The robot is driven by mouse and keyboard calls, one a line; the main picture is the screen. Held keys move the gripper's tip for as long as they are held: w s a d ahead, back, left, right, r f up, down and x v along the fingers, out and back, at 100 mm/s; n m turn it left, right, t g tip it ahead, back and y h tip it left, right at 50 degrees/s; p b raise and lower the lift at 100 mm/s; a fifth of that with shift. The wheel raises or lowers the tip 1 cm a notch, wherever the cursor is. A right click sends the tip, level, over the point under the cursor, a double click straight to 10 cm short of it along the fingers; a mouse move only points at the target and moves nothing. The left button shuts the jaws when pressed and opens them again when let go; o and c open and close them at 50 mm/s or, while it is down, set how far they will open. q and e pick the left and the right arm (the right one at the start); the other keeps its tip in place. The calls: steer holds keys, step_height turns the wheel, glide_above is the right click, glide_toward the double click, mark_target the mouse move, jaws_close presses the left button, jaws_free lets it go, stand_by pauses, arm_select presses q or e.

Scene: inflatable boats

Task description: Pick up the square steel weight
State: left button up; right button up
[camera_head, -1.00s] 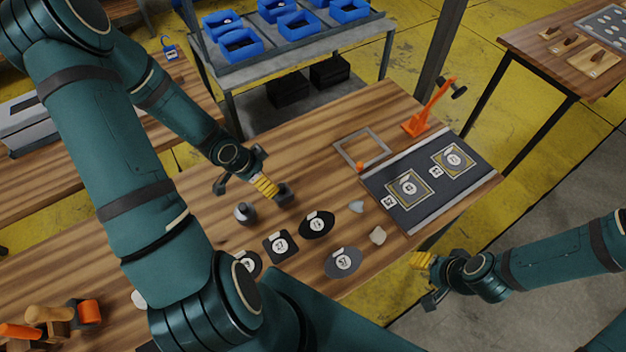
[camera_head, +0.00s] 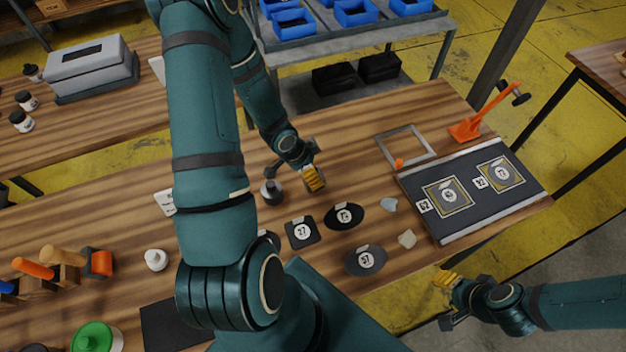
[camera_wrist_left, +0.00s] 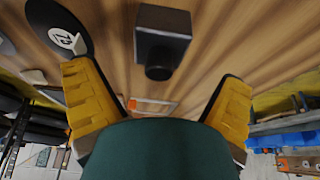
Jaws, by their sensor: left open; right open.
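The square steel weight (camera_wrist_left: 163,28) is a dark grey block with a round knob, standing on the wooden table in the left wrist view. My left gripper (camera_wrist_left: 160,78) is open, with yellow-padded fingers to either side of the view. The weight lies ahead between the finger lines, with no visible contact. My right gripper (camera_head: 447,300) is open and empty, off the table's front edge.
Numbered dark plates, including a square one (camera_head: 301,232) and an oval one (camera_head: 344,216), lie in front. A grey frame (camera_head: 405,146), orange stand (camera_head: 480,120) and dark board (camera_head: 430,222) are at right.

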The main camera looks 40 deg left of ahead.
arm_select(q)
steer(key=x, duration=0.4)
steer(key=shift+b, duration=0.35)
steer(key=c, duration=1.3)
steer(key=shift+c, duration=0.6)
steer(key=shift+r, duration=0.15)
